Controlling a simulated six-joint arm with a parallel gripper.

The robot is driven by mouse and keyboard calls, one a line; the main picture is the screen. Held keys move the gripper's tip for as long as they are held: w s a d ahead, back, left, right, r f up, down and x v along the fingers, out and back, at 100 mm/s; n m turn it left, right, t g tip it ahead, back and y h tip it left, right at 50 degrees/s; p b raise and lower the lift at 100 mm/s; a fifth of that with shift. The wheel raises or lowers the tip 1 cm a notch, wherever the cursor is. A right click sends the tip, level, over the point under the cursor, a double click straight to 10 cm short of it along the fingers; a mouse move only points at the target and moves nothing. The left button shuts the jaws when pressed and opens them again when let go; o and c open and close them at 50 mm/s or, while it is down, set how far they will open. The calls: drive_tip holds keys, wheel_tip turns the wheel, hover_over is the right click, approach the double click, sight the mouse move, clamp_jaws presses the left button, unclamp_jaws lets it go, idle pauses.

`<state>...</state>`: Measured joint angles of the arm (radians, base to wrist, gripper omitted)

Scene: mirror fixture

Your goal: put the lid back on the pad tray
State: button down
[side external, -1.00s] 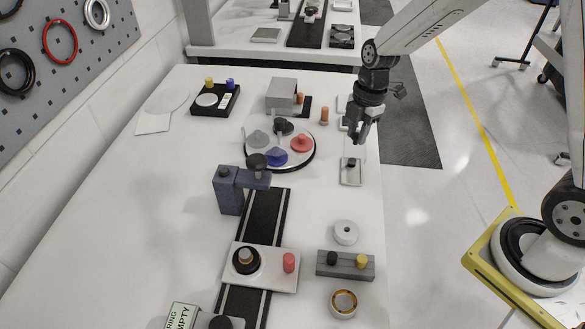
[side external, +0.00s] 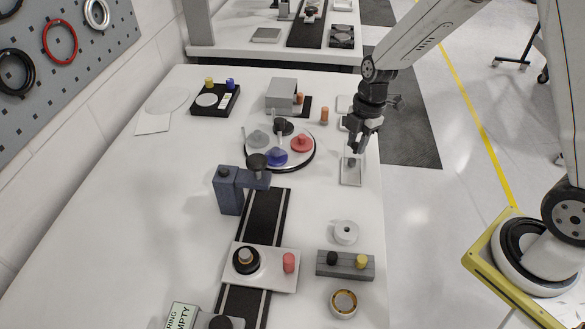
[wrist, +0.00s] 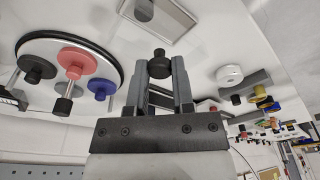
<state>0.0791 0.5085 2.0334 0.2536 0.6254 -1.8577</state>
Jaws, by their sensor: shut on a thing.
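My gripper (side external: 355,148) hangs low over the far end of a small, pale, flat tray (side external: 351,182) near the table's right edge. A dark round part shows on this tray in the side view (side external: 350,162). In the wrist view my gripper (wrist: 159,67) is shut on a black knob (wrist: 159,68), held between the fingertips. I cannot tell whether a lid plate is attached to the knob. What looks like the tray (wrist: 178,31) shows beyond the fingertips in the wrist view, cut off by the top edge.
A turntable (side external: 304,162) with coloured knobbed discs stands left of my gripper. A white round part (side external: 345,232) and a grey block (side external: 345,270) with black and yellow pegs lie toward the camera. A small orange cylinder (side external: 324,115) stands behind. Bare table surrounds the tray's near end.

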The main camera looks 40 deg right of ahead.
sight(355, 151)
drive_tip(key=shift+f, duration=1.6)
drive_tip(key=shift+f, duration=0.2)
idle(1.1)
unclamp_jaws()
idle(0.5)
drive_tip(key=shift+r, duration=0.15)
drive_tip(key=shift+r, duration=3.4)
clamp_jaws()
